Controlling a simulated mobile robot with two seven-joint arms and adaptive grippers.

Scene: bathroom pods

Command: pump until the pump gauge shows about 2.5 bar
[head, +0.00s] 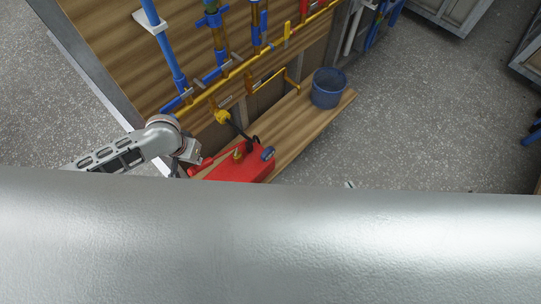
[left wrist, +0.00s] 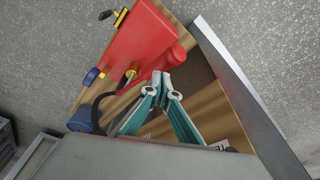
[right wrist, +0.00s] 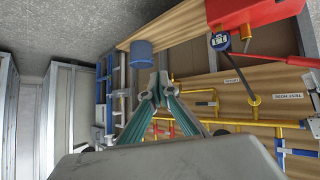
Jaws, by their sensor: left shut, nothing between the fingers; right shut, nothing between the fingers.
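The red pump (head: 240,167) sits on the wooden board, partly cut off by a grey surface in the head view. It also shows in the left wrist view (left wrist: 133,45) and right wrist view (right wrist: 260,10). A red handle (head: 201,165) extends from its left. The blue-rimmed gauge (right wrist: 220,41) shows a face in the right wrist view, too small to read surely. My left gripper (left wrist: 170,82) is shut and empty, close to the handle's rounded red end (left wrist: 180,56); I cannot tell whether they touch. My right gripper (right wrist: 158,80) is shut and empty, away from the pump.
A blue bucket (head: 328,90) stands at the board's far end. A wooden panel (head: 110,45) carries blue and yellow pipes (head: 255,62). A black hose (head: 238,130) runs from the pump to a yellow fitting. Grey floor (head: 420,120) is open to the right.

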